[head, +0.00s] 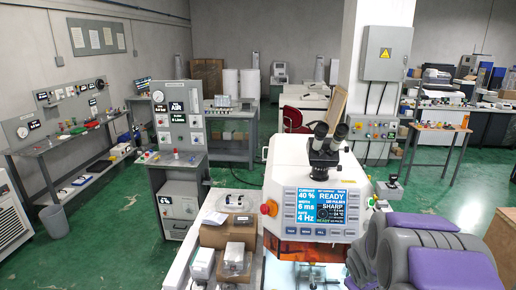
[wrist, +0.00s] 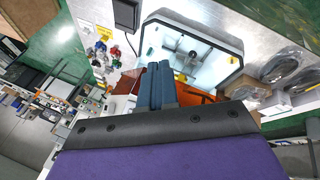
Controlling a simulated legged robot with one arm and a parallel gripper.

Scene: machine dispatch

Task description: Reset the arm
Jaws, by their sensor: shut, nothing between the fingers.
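My gripper (wrist: 157,84) shows in the wrist view as two dark blue fingers pressed together, with nothing between them. Behind the fingertips is the open, lit chamber of a white machine (wrist: 232,43); I cannot tell whether they touch it. In the head view my grey and purple arm fills the lower right, beside the white machine (head: 278,165) with its eyepieces and blue display reading READY. My fingertips cannot be made out in the head view.
Cardboard boxes (head: 215,235) and clear packages stand on the bench left of the machine. A grey AIR panel (head: 180,118) stands behind it at left. A side table (head: 435,126) is at right. Green floor (head: 115,225) is clear at left.

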